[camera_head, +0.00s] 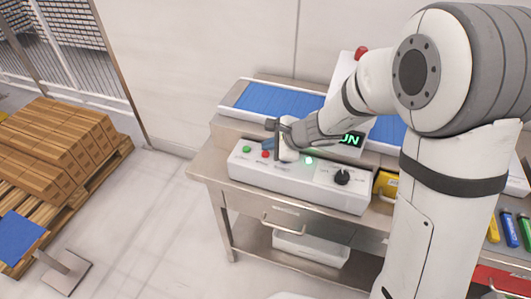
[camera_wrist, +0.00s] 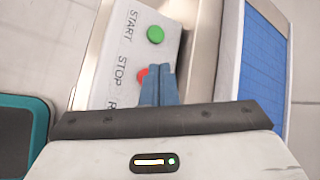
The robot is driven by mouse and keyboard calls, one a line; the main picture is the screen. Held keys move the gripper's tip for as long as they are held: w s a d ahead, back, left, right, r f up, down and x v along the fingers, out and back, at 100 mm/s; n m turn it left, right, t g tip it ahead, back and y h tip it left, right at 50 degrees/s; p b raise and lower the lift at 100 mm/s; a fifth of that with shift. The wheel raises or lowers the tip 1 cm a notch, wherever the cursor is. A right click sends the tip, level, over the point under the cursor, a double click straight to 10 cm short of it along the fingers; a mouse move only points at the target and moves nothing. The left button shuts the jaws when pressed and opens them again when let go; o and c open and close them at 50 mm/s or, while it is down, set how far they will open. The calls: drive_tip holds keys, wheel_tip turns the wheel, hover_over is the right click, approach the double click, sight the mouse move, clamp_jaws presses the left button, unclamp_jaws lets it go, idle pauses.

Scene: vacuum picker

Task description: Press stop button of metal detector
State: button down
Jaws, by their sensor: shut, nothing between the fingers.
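The metal detector's control panel (camera_head: 300,180) is a white box on a steel table, with a green button (camera_head: 247,149), a red button (camera_head: 265,154) and a black knob (camera_head: 342,177). In the wrist view the green button (camera_wrist: 155,34) is labelled START and the red stop button (camera_wrist: 142,76) is labelled STOP. My gripper (camera_wrist: 160,70) is shut and empty. Its blue-grey fingertips overlap the right part of the red button in the wrist view. I cannot tell whether they touch it. In the head view my gripper (camera_head: 277,155) is over the panel, just right of the red button.
A blue conveyor belt (camera_head: 275,98) runs behind the panel. A green display, partly hidden by my arm, ends in "UN" (camera_head: 351,139). A yellow case (camera_head: 386,184) sits right of the panel. A pallet of boxes (camera_head: 60,150) stands left.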

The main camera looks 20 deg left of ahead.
drive_tip(key=shift+f, duration=0.15)
drive_tip(key=shift+f+b, duration=0.35)
drive_tip(key=shift+b, duration=0.35)
drive_tip(key=shift+f+b, duration=0.35)
drive_tip(key=shift+b, duration=0.15)
idle(0.6)
drive_tip(key=shift+r, duration=0.1)
drive_tip(key=shift+r+p, duration=0.55)
drive_tip(key=shift+r, duration=0.2)
wheel_tip(320, 180, up, 5)
drive_tip(key=p, duration=0.3)
drive_tip(key=shift+p, duration=0.4)
idle(0.6)
